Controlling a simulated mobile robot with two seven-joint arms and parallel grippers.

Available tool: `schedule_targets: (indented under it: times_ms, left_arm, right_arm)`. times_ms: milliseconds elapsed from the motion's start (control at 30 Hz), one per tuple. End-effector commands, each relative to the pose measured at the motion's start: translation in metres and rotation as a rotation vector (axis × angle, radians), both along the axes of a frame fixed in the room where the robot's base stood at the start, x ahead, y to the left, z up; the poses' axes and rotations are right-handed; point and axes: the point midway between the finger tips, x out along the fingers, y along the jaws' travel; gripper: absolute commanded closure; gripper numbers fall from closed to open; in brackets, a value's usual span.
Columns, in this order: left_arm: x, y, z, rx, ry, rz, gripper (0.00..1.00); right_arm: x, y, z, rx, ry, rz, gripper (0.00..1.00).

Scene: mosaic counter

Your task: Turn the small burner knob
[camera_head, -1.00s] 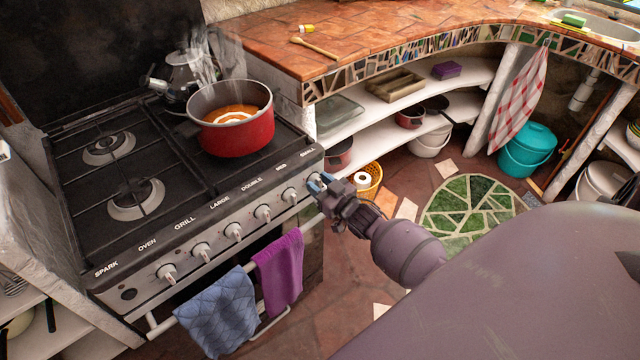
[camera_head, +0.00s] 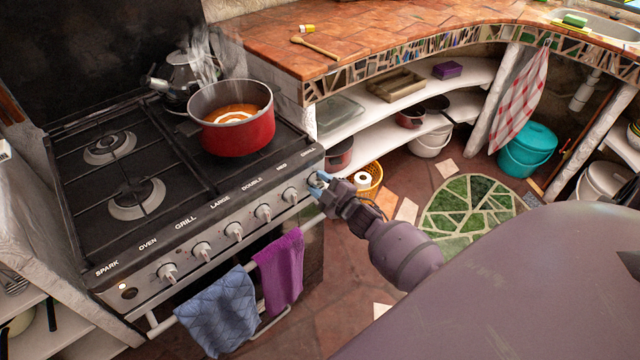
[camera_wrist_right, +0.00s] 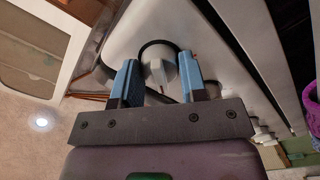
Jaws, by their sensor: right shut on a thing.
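The small burner knob (camera_wrist_right: 157,72) is the pale round knob at the right end of the stove's front panel. In the head view it is mostly covered by my right gripper (camera_head: 318,182). In the right wrist view, the blue fingertips of my right gripper (camera_wrist_right: 160,82) stand on either side of the knob, shut on it. My left gripper is not in view.
The stove (camera_head: 150,240) has several other knobs along its front. A red pot (camera_head: 237,135) with orange soup steams on the right side of the hob, beside a kettle (camera_head: 184,75). Purple (camera_head: 279,268) and blue (camera_head: 218,312) towels hang from the front rail.

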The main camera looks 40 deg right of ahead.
Motion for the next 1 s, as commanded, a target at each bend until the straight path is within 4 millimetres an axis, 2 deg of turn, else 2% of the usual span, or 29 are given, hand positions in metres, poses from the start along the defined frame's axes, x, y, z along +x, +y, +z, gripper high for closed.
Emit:
schedule_targets:
  times_ms: [333, 833, 867, 1000]
  left_arm:
    - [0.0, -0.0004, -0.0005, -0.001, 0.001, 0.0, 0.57]
    - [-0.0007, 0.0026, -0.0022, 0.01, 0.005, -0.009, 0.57]
    - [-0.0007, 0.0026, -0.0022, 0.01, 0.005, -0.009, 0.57]
    - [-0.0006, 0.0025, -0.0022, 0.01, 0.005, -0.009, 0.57]
  right_arm:
    - [-0.0004, -0.0001, -0.0008, -0.124, -0.008, 0.0, 0.84]
    - [-0.0004, -0.0001, -0.0006, -0.142, -0.01, 0.0, 0.84]
    - [-0.0004, -0.0001, -0.0006, -0.142, -0.01, 0.0, 0.59]
    - [-0.0003, 0.0, -0.0005, -0.141, -0.01, 0.0, 0.38]
